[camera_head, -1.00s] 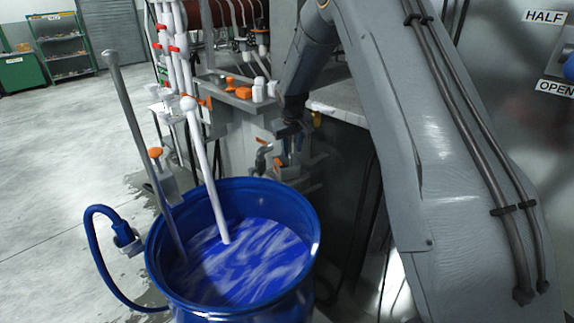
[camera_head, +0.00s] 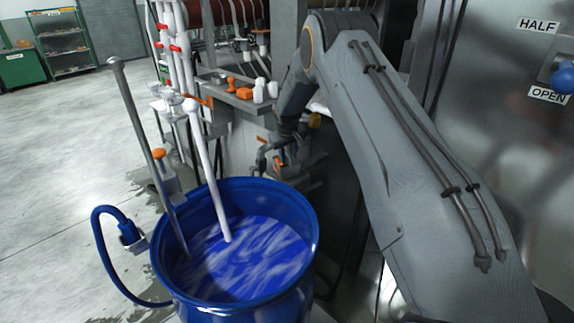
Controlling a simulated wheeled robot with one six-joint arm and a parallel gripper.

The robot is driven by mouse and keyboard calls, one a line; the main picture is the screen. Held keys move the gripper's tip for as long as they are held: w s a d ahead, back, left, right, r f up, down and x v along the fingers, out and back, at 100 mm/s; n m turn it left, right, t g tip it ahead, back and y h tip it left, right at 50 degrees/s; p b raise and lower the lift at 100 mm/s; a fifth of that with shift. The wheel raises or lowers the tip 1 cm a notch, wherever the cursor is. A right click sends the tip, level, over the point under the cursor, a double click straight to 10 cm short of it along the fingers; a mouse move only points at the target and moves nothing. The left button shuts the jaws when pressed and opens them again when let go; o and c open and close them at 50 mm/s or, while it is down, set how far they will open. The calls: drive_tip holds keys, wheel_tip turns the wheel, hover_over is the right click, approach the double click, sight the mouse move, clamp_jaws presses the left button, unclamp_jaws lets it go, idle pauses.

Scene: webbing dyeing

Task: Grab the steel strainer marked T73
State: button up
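I cannot make out a steel strainer or a T73 mark in this view. My arm comes in from the right and bends down behind the blue drum (camera_head: 308,245). My gripper (camera_head: 266,160) is small and dark at the arm's end, in front of grey fittings beyond the drum's rim. Its fingers blend into these fittings, so I cannot tell whether they are open or hold anything.
The drum holds swirled blue liquid (camera_head: 255,260). A grey rod (camera_head: 140,125) and a white rod (camera_head: 208,170) stand in it. A blue hose (camera_head: 100,245) loops at its left. A ledge (camera_head: 215,88) carries orange and white pieces. Open floor lies left.

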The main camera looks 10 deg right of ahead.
drive_tip(key=shift+w+f, duration=0.15)
drive_tip(key=shift+f, duration=0.15)
clamp_jaws()
drive_tip(key=shift+r, duration=0.2)
